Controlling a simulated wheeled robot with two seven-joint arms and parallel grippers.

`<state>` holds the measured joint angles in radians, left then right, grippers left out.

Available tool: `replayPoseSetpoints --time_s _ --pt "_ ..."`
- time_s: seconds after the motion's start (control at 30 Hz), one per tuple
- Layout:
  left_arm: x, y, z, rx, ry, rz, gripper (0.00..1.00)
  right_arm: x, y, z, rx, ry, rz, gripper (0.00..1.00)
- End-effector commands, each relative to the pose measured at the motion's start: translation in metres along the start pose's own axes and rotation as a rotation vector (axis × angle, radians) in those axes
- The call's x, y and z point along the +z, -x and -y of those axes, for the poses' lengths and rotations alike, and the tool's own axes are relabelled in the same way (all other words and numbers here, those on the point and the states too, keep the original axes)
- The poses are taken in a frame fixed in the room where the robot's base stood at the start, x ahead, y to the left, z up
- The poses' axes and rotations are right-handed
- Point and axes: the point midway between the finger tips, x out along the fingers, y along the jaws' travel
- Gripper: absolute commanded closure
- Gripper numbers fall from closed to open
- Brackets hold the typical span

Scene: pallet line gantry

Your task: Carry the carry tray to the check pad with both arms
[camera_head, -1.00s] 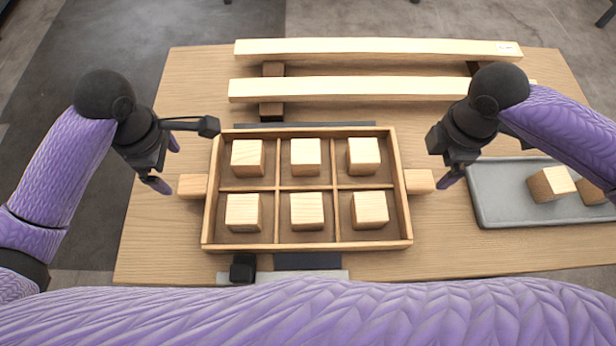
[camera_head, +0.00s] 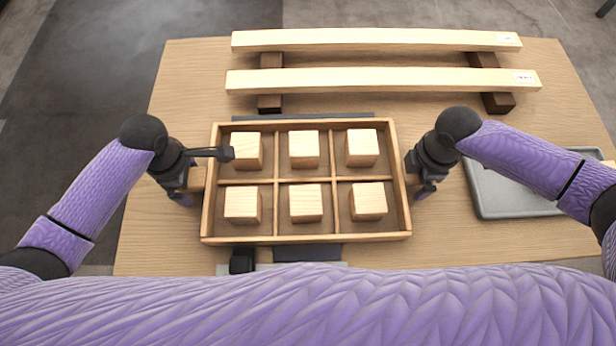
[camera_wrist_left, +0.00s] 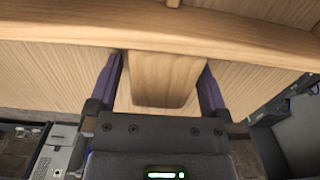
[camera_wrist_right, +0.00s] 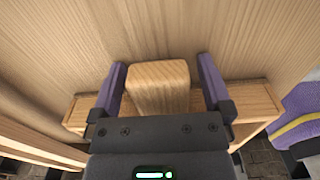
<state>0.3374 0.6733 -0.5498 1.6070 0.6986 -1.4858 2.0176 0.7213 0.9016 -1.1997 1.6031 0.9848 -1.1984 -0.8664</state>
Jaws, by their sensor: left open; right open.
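The carry tray (camera_head: 306,239) is a shallow wooden box with two rows of compartments, each with a pale wooden block (camera_head: 304,149) in it. It rests at the middle of the table. My left gripper (camera_head: 182,188) is open at the tray's left handle (camera_wrist_left: 165,80), with a finger on each side in the left wrist view. My right gripper (camera_head: 424,180) is open at the right handle (camera_wrist_right: 158,88), which lies between its fingers in the right wrist view. I cannot tell which surface is the check pad; dark strips (camera_head: 308,254) show at the tray's front and back edges.
Two long pale beams (camera_head: 380,79) lie on dark supports (camera_head: 269,103) across the back of the table (camera_head: 140,240). A grey tray (camera_head: 515,207) lies at the right, partly behind my right arm. A small black block (camera_head: 242,260) sits at the tray's front left.

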Motion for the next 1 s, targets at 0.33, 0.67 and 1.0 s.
replayPoseSetpoints --time_s 0.33,0.67,1.0 --pt "0.0000 0.0004 -0.0001 0.000 0.000 0.000 0.59 0.0001 0.0003 -0.0001 0.000 0.000 0.000 0.59" --pt "-0.0001 0.0006 -0.0002 0.000 0.000 0.000 1.00 0.0001 0.0005 -0.0002 0.000 0.000 0.000 1.00" --pt "-0.0001 0.0100 -0.0012 0.006 0.001 0.000 1.00 0.0001 0.0099 -0.0011 0.006 0.000 0.000 1.00"
